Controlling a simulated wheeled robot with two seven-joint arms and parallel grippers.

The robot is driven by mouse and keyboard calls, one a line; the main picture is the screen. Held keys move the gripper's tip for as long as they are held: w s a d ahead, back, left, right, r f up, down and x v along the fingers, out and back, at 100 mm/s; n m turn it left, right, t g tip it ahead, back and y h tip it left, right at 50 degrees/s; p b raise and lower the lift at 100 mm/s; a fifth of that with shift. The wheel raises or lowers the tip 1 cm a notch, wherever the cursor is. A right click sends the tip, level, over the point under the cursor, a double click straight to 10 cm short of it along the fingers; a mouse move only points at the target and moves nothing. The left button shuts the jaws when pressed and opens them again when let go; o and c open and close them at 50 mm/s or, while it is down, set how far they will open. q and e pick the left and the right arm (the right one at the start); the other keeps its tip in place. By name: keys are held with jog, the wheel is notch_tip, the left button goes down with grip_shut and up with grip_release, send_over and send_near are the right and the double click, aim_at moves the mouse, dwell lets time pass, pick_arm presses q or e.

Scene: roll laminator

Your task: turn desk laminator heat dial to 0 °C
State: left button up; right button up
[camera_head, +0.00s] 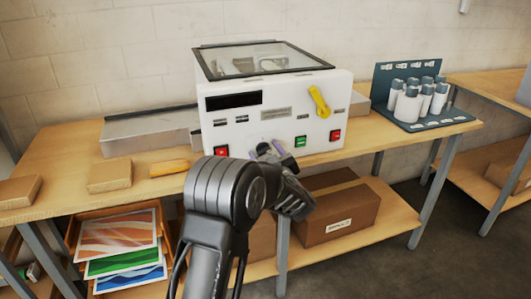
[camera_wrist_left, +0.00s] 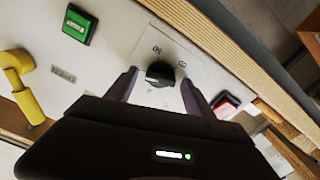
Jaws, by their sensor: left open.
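The white desk laminator (camera_head: 235,130) stands on the wooden bench in the head view. Its heat dial (camera_wrist_left: 159,73) is a black knob with printed marks around it, seen in the left wrist view. In the head view my arm hides the dial. My left gripper (camera_wrist_left: 160,90) is open, with one finger on each side of the dial. I cannot tell whether the fingers touch it. The same gripper (camera_head: 272,150) shows at the laminator's front panel in the head view. My right gripper is not in view.
A yellow lever (camera_head: 319,101), a green button (camera_head: 301,141) and red buttons (camera_head: 221,151) (camera_head: 335,135) share the front panel. A rack of white bottles (camera_head: 412,102) stands at right. Boxes (camera_head: 109,176) lie at left on the bench (camera_head: 60,160). A cardboard box (camera_head: 338,213) sits below.

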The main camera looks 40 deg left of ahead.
pick_arm(q)
grip_shut()
dwell(0.5)
jog(key=shift+f+n+b, duration=0.2)
jog(key=shift+n+b, duration=0.3)
jog(key=shift+b, duration=0.45)
jog(key=shift+s+f+n+b, duration=0.1)
jog(key=shift+n+b, duration=6.5)
jog(key=shift+b, duration=2.05)
grip_release()
